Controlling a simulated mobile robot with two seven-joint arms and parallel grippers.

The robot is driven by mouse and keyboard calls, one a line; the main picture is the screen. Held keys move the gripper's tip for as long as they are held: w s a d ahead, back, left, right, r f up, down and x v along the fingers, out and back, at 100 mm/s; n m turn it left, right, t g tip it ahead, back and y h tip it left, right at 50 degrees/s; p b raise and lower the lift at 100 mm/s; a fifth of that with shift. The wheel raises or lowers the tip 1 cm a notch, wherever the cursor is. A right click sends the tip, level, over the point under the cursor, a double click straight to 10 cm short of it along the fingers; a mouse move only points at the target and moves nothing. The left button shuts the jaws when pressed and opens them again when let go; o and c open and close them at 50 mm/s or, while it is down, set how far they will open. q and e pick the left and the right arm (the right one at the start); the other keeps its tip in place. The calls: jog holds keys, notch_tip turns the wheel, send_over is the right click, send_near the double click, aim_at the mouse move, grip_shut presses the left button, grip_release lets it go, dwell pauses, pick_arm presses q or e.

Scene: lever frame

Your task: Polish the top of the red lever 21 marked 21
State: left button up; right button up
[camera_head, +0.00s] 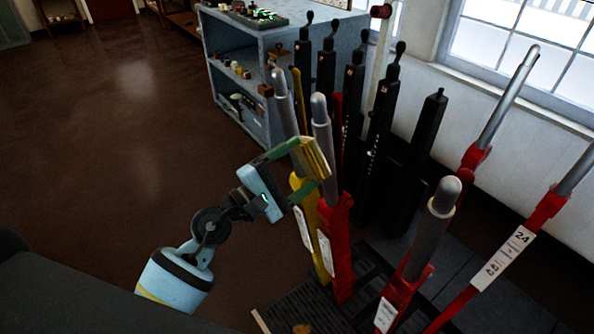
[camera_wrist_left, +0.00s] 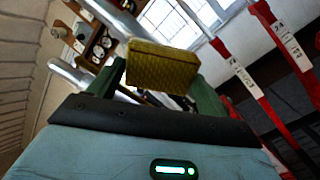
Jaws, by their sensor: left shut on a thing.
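My left gripper (camera_head: 305,165) is shut on a yellow pad (camera_head: 315,156), which also shows between the green fingers in the left wrist view (camera_wrist_left: 162,68). The pad is beside the metal handles of a yellow lever (camera_head: 299,193) and a red lever (camera_head: 338,240); I cannot tell whether it touches either. Another red lever (camera_head: 407,280) with a rounded metal top stands nearer, to the right. The red lever marked 24 (camera_head: 510,245) is farther right. I cannot read 21 on any label, so I cannot tell which lever it is. My right gripper is not in view.
Several black levers (camera_head: 379,115) stand behind the red ones. A grey-blue shelf (camera_head: 225,45) with small items is at the back. Windows (camera_head: 510,40) are at the upper right. The brown floor (camera_head: 110,130) at left is clear.

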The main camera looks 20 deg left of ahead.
aim_at(301, 150)
pick_arm(q)
notch_tip(301, 150, up, 2)
jog(key=shift+s, duration=0.1)
jog(key=shift+s+a+r, duration=0.1)
jog(key=shift+a+r, duration=0.05)
jog(key=shift+r, duration=0.65)
jog(key=shift+s+a+r, duration=0.15)
jog(key=shift+s+r, duration=0.05)
jog(key=shift+r, duration=0.7)
jog(key=shift+s+a+r, duration=0.15)
jog(key=shift+r, duration=0.7)
jog(key=shift+d, duration=0.1)
